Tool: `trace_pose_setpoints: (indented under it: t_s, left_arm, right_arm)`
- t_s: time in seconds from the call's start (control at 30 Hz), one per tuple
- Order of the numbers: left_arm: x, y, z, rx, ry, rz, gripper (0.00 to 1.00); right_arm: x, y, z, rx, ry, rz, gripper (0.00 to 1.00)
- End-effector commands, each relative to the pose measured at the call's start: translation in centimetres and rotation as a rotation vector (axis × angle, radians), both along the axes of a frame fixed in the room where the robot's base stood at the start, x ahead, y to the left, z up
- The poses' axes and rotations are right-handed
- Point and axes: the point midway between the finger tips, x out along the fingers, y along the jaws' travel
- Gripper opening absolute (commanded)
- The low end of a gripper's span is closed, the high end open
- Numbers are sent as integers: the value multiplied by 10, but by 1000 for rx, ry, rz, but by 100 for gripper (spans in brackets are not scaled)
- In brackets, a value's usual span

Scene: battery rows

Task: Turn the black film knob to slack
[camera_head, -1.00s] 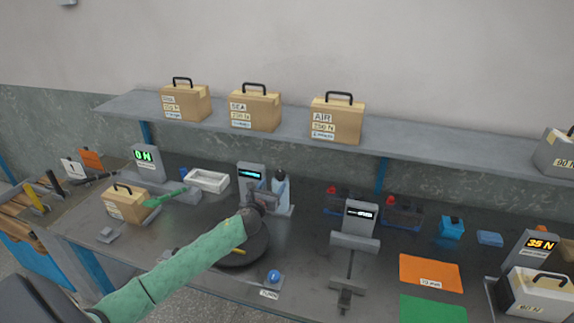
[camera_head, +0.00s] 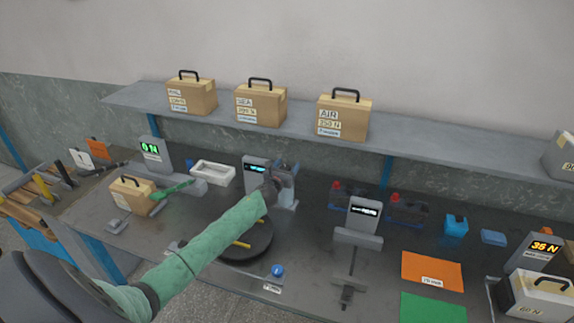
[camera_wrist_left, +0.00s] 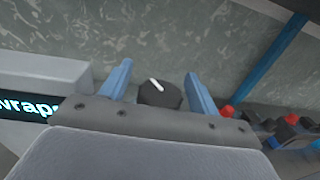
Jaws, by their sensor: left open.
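The black film knob (camera_wrist_left: 160,95), with a white pointer mark, shows in the left wrist view between the two blue fingers of my left gripper (camera_wrist_left: 158,90). The gripper is open, with a finger on either side of the knob; I cannot tell whether either touches it. In the head view my left gripper (camera_head: 283,172) is at the wrapping station, beside its grey display post (camera_head: 254,172), and hides the knob. The display shows cyan text, partly readable as "wrap" in the wrist view. My right gripper is not in view.
A dark turntable (camera_head: 246,243) lies below my left forearm. A blue button (camera_head: 278,270) is at the bench's front. A grey clamp stand (camera_head: 358,238) is to the right. Boxes stand on the shelf (camera_head: 220,108) above. A white tray (camera_head: 212,172) is left of the station.

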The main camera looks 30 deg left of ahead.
Motion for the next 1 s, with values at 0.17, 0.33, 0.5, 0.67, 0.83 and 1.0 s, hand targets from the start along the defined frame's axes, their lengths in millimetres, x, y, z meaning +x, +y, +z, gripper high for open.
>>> trace_pose_setpoints:
  t_s: [0.17, 0.33, 0.5, 0.67, 0.83, 1.0]
  left_arm:
    - [1, 0, 0, 0, 0, 0, 61]
    - [1, 0, 0, 0, 0, 0, 45]
    - [1, 0, 0, 0, 0, 0, 16]
    - [1, 0, 0, 0, 0, 6, 16]
    - [1, 0, 0, -1, -1, 47, 16]
    - [0, 1, 0, -2, -1, 140, 16]
  right_arm:
    - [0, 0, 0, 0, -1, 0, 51]
    - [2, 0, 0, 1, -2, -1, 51]
    - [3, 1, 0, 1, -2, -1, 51]
    - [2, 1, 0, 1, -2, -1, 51]
    - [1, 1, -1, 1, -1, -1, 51]
    - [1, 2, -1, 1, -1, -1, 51]
